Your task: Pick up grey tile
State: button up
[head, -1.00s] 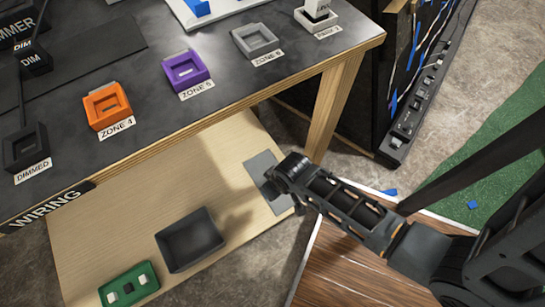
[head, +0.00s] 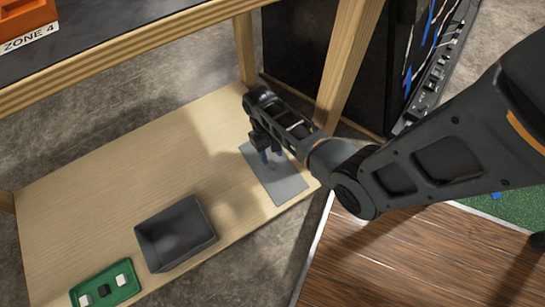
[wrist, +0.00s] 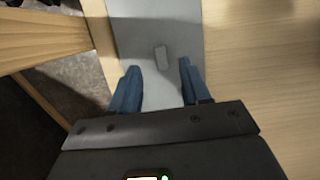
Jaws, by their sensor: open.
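The small grey tile (wrist: 162,56) lies on a flat light-grey mat (wrist: 187,22) on the lower wooden shelf. In the wrist view it sits between and just beyond my two blue fingertips. My gripper (wrist: 159,73) is open and empty above the mat, with a finger on each side of the tile's line. In the head view my gripper (head: 269,156) is over the upper part of the mat (head: 285,190). The tile cannot be made out there, near or behind the fingers.
A dark open bin (head: 205,244) and a green tray (head: 128,291) with white and black tiles stand on the wooden shelf (head: 110,190) to the left. A wooden table leg (head: 243,50) rises behind my gripper. The tabletop with an orange Zone 4 holder (head: 25,22) overhangs the back.

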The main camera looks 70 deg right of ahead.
aim_at(273, 163)
jog(key=b+x, duration=0.2)
jog(key=x, duration=0.1)
jog(key=b+x, duration=0.1)
jog(key=x, duration=0.1)
jog(key=shift+w+d, duration=0.2)
jog(key=shift+w, duration=0.05)
jog(key=shift+c, duration=0.4)
grip_shut()
